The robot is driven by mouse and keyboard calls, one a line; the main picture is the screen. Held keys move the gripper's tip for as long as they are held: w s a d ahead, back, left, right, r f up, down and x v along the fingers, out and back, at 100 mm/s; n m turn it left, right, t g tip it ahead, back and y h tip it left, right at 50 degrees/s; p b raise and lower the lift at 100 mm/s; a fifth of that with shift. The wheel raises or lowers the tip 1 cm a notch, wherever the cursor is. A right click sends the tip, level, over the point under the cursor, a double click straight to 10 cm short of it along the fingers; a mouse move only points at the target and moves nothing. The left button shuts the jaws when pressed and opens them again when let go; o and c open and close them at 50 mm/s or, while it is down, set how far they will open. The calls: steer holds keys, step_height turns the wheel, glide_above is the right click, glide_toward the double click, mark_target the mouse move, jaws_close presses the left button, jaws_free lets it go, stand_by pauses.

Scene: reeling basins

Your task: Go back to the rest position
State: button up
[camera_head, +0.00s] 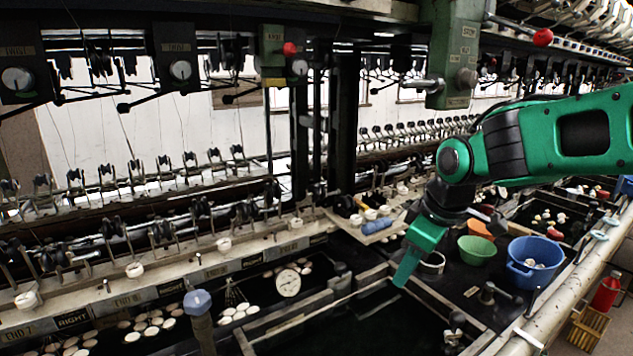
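My green gripper (407,268) hangs from my green arm, which reaches in from the right edge of the picture. It points down and slightly left over the basin area, in front of the small shelf. I see it from the side, and the gap between its fingers does not show. No held object is visible at it. A round metal pot (433,264) is just to its right and partly hidden by it.
A green bowl (477,252), an orange bowl (479,230) and a blue basin (534,263) stand right of my gripper. A shelf with a blue roll (371,226) is behind it. Dark basins with white cocoons (150,328) lie left. A red bottle (606,292) stands far right.

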steer(key=s+d+f+m+g+h, duration=0.1)
steer(key=s+d+f+m, duration=0.2)
steer(key=s+d+m, duration=0.5)
steer(key=s+d+f+m+g, duration=0.2)
steer(key=s+d+m, duration=0.6)
steer(key=s+d, duration=0.6)
steer(key=shift+s+d+f+h, duration=0.3)
steer(key=shift+s+f+h, duration=0.1)
steer(key=shift+s, duration=0.1)
